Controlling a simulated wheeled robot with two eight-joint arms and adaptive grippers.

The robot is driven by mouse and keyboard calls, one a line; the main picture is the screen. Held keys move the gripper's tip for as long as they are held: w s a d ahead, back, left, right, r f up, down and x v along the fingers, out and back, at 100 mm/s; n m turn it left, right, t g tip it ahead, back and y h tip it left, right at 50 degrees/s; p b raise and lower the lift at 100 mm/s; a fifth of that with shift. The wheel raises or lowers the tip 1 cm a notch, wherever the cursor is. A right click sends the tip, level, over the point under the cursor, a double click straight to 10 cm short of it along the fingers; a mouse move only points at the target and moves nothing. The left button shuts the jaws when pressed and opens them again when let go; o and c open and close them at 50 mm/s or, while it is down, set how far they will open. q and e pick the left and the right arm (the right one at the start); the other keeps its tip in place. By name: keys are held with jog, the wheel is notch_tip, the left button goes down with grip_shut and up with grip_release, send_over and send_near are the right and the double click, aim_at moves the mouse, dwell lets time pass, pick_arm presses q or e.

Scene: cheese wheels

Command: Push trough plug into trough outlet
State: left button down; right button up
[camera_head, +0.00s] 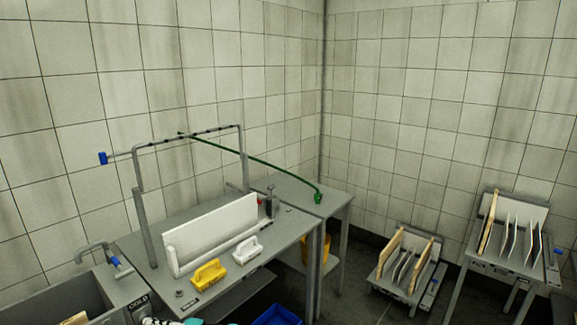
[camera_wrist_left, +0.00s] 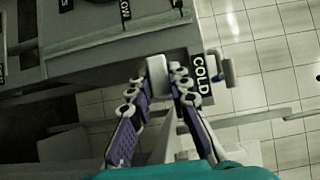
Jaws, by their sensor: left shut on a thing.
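In the left wrist view my left gripper (camera_wrist_left: 163,80) is shut on a small pale block-like piece (camera_wrist_left: 157,73) between its fingertips, beside a black COLD label (camera_wrist_left: 200,73). I cannot tell whether this piece is the plug. In the head view only part of a teal and black-and-white gripper shows at the bottom edge. A long white trough-like piece (camera_head: 213,238) stands on the grey table (camera_head: 285,240). A small dark round piece (camera_head: 179,294) lies near its front left end. I cannot make out an outlet. My right gripper cannot be identified in either view.
A yellow brush (camera_head: 209,275) and a white brush (camera_head: 247,251) lie before the trough. A pipe frame (camera_head: 140,195) with a green hose (camera_head: 250,158) rises behind. A grey basin (camera_head: 60,300) with a tap (camera_head: 92,250) is at left. A blue crate (camera_head: 277,316) is below.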

pick_arm(q)
jog(key=shift+s+d, duration=1.25)
jog(key=shift+d, duration=0.25)
jog(key=shift+s+d, duration=1)
jog(key=shift+d, duration=0.15)
